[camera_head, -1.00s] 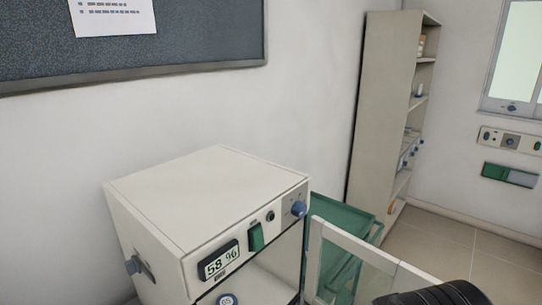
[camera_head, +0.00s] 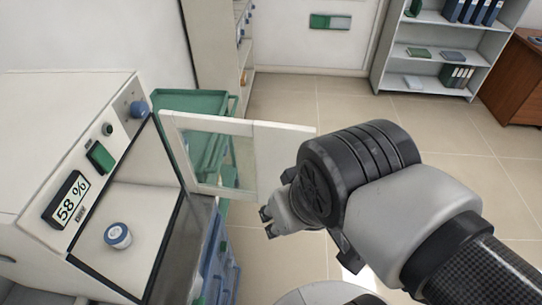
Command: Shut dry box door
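The dry box (camera_head: 48,118) is a white cabinet at the left with a display reading 58 %. Its door (camera_head: 225,150), a white frame with a clear pane, stands open, swung out to the right from the box's right side. The inside is exposed, with a small white and blue jar (camera_head: 118,235) on its floor. My gripper (camera_head: 268,222) is in front of the door's lower right part, small in the picture and partly hidden by my wrist. I cannot tell whether it touches the door, or whether its fingers are open or shut.
A green cart or tray (camera_head: 195,105) stands behind the door. Blue drawers (camera_head: 222,262) are below it, beside the box. A tall shelf (camera_head: 225,40) is at the back, and a bookshelf (camera_head: 440,55) with binders at the back right. The tiled floor (camera_head: 305,105) behind the arm is clear.

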